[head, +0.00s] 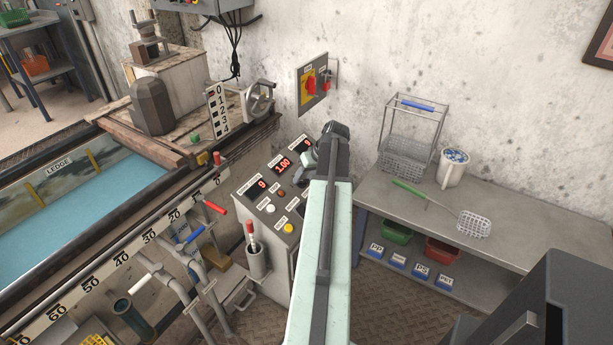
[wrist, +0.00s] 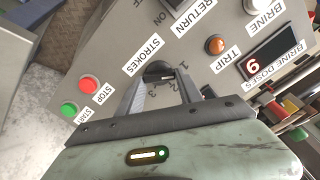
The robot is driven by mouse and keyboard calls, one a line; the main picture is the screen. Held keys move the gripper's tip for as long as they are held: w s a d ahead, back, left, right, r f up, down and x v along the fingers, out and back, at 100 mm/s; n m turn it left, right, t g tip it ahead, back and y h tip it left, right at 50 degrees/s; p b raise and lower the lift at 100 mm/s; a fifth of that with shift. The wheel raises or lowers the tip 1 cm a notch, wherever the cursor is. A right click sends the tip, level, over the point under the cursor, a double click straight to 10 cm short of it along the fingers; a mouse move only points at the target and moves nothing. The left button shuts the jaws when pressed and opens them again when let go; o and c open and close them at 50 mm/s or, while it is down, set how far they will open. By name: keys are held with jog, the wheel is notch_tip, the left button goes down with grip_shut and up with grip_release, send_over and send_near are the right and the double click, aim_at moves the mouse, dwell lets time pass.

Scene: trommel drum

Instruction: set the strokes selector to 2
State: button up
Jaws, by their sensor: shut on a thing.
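The strokes selector (wrist: 157,69) is a dark round knob on the grey control panel, beside the STROKES label (wrist: 143,55) in the wrist view. The printed numbers 1 and 3 show by it, with a mark between them partly hidden. My gripper (wrist: 160,78) has its two fingers on either side of the knob and is shut on it. I cannot tell which number the knob points to. In the head view my arm covers the right part of the control panel (head: 267,190) and hides the selector.
Green START (wrist: 69,109) and red STOP (wrist: 89,84) buttons sit left of the selector. A bench (head: 540,232) with baskets stands right of the panel; a water tank (head: 75,205) stands left.

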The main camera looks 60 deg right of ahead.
jog(key=m, duration=0.5)
jog(key=shift+s+f+m, duration=0.15)
jog(key=shift+s+m, duration=0.15)
jog(key=m, duration=0.5)
jog(key=shift+m, duration=0.4)
jog(key=shift+a, duration=0.1)
jog(key=o, duration=1.4)
jog(key=shift+c, duration=0.2)
